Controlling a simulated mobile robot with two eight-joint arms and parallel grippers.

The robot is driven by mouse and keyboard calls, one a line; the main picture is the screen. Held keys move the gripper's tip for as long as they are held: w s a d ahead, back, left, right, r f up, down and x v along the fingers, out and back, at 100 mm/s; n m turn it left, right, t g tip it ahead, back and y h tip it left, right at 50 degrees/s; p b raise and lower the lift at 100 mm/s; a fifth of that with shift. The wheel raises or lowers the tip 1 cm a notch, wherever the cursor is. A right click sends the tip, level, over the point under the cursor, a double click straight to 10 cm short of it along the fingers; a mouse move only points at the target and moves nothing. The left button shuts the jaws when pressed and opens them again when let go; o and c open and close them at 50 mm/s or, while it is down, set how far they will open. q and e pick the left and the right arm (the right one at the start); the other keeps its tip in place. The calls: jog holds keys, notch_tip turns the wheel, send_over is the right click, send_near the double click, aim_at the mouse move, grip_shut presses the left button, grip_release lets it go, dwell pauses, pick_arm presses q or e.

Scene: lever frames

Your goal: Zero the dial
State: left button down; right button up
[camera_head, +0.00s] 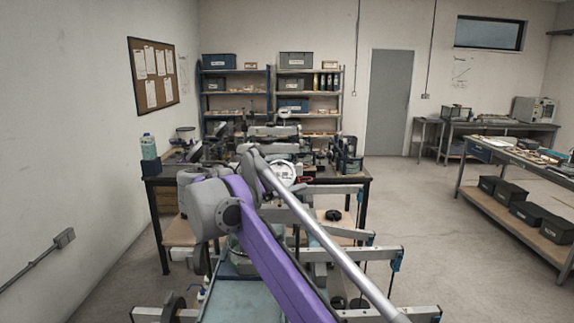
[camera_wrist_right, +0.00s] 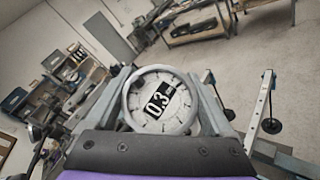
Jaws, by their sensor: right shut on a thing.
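The dial (camera_wrist_right: 160,103) is a round gauge with a pale face, a grey rim and tick marks. A black window on it reads about 0.3, tilted in the right wrist view. In the head view the dial (camera_head: 283,171) shows small and pale at the table's front, just behind my purple right arm. My right gripper (camera_wrist_right: 163,77) has one grey finger on each side of the dial's rim and is shut on it. The exact contact is partly hidden. My left gripper is not in view.
A dark-edged workbench (camera_head: 335,178) crowded with equipment stands ahead. A blue-capped bottle (camera_head: 149,147) stands at its left end. Shelves (camera_head: 235,97) are behind it. A side bench (camera_head: 520,163) with black bins below is at right. The floor between is clear.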

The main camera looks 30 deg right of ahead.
jog(key=o, duration=1.1)
jog(key=v, duration=1.1)
